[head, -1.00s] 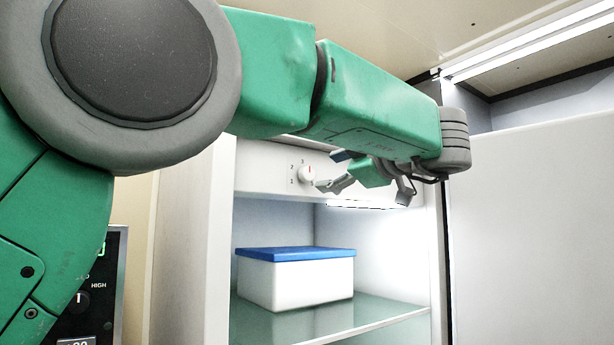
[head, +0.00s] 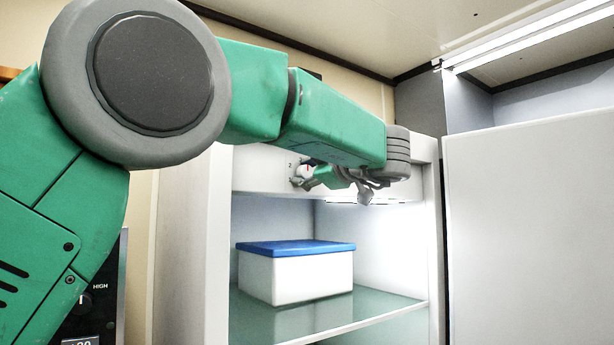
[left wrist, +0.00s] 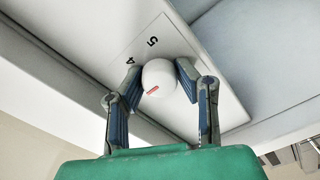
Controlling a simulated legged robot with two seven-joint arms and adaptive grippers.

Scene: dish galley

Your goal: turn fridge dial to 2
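The fridge dial (head: 304,170) is a small white round knob on the white panel above the fridge opening. In the left wrist view the dial (left wrist: 160,76) shows a short red mark toward its lower left. The numerals 4 and 5 show on the panel above and left of it; a 2 shows beside the dial in the head view. My left gripper (left wrist: 157,72) has one finger on each side of the dial, with a small gap at the left finger; contact at the right finger is unclear. In the head view the left gripper (head: 307,174) partly covers the dial. My right gripper is out of view.
A white box with a blue lid (head: 296,247) stands on the glass shelf (head: 375,308) inside the open fridge. The fridge door (head: 530,220) is at the right. A black control panel (head: 100,300) with a HIGH marking is at the lower left.

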